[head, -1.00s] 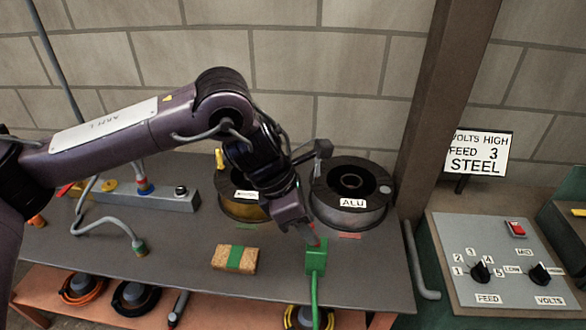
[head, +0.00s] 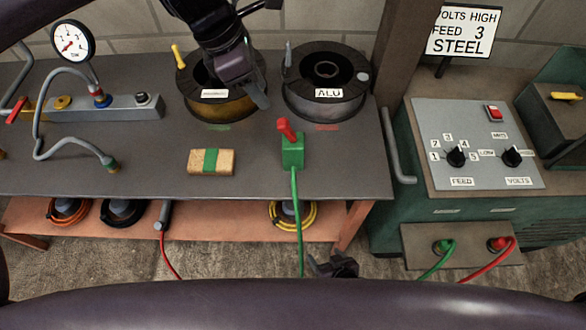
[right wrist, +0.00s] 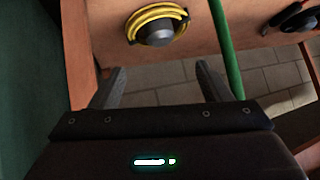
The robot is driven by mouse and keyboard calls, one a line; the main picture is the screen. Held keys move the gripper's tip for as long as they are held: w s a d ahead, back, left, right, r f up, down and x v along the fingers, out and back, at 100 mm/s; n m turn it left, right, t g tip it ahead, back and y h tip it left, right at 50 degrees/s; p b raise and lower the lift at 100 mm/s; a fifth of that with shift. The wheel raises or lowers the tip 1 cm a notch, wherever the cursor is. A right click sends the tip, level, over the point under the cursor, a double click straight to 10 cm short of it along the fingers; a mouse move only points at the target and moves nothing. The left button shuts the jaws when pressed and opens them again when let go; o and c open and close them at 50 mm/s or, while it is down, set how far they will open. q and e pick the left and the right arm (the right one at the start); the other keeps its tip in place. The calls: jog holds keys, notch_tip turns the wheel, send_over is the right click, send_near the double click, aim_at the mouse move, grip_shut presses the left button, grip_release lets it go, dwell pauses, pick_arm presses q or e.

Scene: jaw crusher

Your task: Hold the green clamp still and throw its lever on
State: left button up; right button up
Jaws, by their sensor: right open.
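The green clamp (head: 293,152) sits on the bench near its front edge, with a green cable (head: 297,215) hanging down from it. Its red lever (head: 286,130) sticks up from the top, leaning slightly left. My left gripper (head: 262,98) is behind and left of the clamp, in front of the brass-coloured spool, apart from the lever; its finger opening is not clear. My right gripper (head: 333,264) is low in front of the bench, below the clamp. In the right wrist view (right wrist: 158,85) its fingers are open and empty, with the green cable beside the right finger.
An ALU spool (head: 326,82) stands behind the clamp and a brass-coloured spool (head: 208,108) behind left. A tan block with a green band (head: 211,162) lies left of the clamp. A bent grey rail (head: 400,150) and control panel (head: 478,140) stand right. A lower shelf (head: 240,224) holds coils.

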aim_at(293, 158)
jog(key=a+r+m+t+y, duration=0.1)
jog(key=a+r+t+y, duration=0.15)
jog(key=a+r, duration=0.6)
jog(key=w+a+r+t+y, duration=0.1)
jog(key=a+r+y, duration=0.2)
jog(key=r, duration=1)
jog(key=a+r+m+t+y, duration=0.1)
jog(key=a+r+t+y, duration=0.15)
jog(key=a+r, duration=0.55)
jog(key=w+d+t+h, duration=0.1)
jog(key=w+h, duration=0.1)
jog(key=w+d+r+t+h, duration=0.1)
jog(key=w+d+h, duration=0.1)
jog(key=w+d+r+h, duration=0.1)
jog(key=w+d, duration=0.1)
jog(key=w, duration=0.1)
jog(key=shift+r+t+h, duration=0.2)
jog(key=shift+t+h, duration=0.2)
jog(key=w+d+h, duration=0.1)
jog(key=h, duration=0.1)
jog(key=w+d+h, duration=0.2)
jog(key=shift+d+r+t+h, duration=0.2)
jog(key=shift+d+t+h, duration=0.1)
jog(key=shift+t+h, duration=0.1)
jog(key=shift+w+d+r+h, duration=0.1)
jog(key=shift+w+d+h, duration=0.15)
jog(key=shift+d+h, duration=0.3)
jog(key=shift+w, duration=0.35)
jog(key=w, duration=0.7)
jog(key=shift+s, duration=0.1)
